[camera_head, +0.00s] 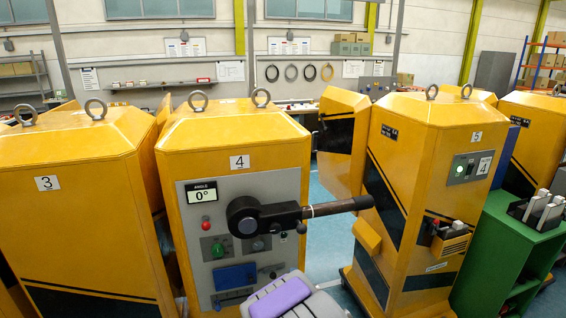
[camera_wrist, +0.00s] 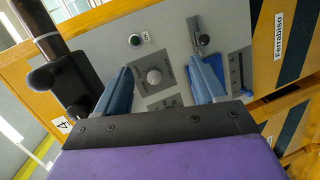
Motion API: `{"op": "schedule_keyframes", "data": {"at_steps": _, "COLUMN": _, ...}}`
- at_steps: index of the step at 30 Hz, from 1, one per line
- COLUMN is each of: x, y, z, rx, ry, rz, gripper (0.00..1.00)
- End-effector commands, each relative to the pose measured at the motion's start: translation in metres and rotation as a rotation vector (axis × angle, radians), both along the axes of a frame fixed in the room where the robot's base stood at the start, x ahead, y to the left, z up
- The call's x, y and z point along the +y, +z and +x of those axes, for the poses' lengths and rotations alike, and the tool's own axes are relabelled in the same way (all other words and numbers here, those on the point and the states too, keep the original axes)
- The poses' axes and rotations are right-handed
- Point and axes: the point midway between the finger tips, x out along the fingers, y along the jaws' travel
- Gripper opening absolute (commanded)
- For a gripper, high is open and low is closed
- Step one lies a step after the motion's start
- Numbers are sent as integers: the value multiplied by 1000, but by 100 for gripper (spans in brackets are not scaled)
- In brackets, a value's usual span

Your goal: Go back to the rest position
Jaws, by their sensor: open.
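My gripper (camera_wrist: 160,68) is open in the wrist view, with two blue fingers apart and nothing between them. It faces the grey control panel of cabinet 4. In the head view, my purple and grey arm (camera_head: 280,298) is at the bottom middle, in front of the panel (camera_head: 282,185); my fingers cannot be made out there. A black lever (camera_head: 337,207) on the panel points right, nearly level. The angle display (camera_head: 203,195) reads 0°.
Yellow cabinet 3 (camera_head: 70,190) stands left of cabinet 4 (camera_head: 225,135); yellow cabinet 5 (camera_head: 430,150) stands to the right. A green shelf unit (camera_head: 515,240) is at far right. Blue floor (camera_head: 325,240) shows between cabinets 4 and 5. The black lever housing (camera_wrist: 72,85) is close left of my fingers.

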Motion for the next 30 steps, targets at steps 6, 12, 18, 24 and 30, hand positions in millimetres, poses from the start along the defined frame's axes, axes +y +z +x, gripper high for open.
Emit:
{"op": "schedule_keyframes", "data": {"at_steps": 6, "x": -44, "y": 18, "z": -29, "rx": 249, "ry": -202, "rz": 228, "gripper": 70}}
{"op": "schedule_keyframes", "data": {"at_steps": 12, "x": -71, "y": 32, "z": -81, "rx": 472, "ry": -396, "rz": 427, "gripper": 70}}
{"op": "schedule_keyframes", "data": {"at_steps": 18, "x": -87, "y": 51, "z": -151, "rx": 681, "ry": -595, "rz": 601, "gripper": 70}}
{"op": "schedule_keyframes", "data": {"at_steps": 24, "x": -97, "y": 73, "z": -236, "rx": 877, "ry": -808, "rz": 734, "gripper": 70}}
{"op": "schedule_keyframes", "data": {"at_steps": 30, "x": -103, "y": 98, "z": -332, "rx": 1052, "ry": -1041, "rz": 816, "gripper": 70}}
